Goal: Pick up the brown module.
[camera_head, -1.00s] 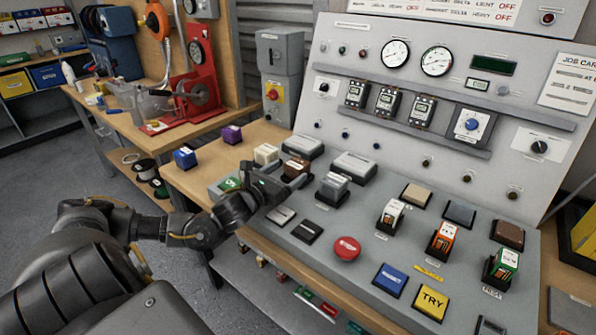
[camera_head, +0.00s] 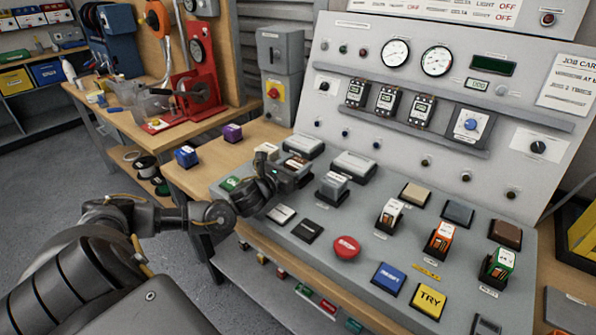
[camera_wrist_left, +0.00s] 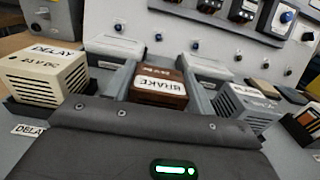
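The brown module (camera_wrist_left: 158,85), labelled BRAKE and 24V DC, stands upright in the middle of the left wrist view. In the head view only a bit of its top (camera_head: 297,161) shows behind my left gripper. My left gripper (camera_head: 291,174) is low over the panel's left end at the module. In the left wrist view its grey fingers lie on either side of the module, with narrow gaps that suggest it is open. Contact with the module cannot be made out. My right gripper is not in view.
A cream DELAY module (camera_wrist_left: 45,75) stands close on the left, and a grey module (camera_wrist_left: 243,108) close on the right. Grey-lidded boxes (camera_head: 354,166) lie behind. Purple (camera_head: 232,132) and blue (camera_head: 186,156) modules sit on the wooden bench, which has free room.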

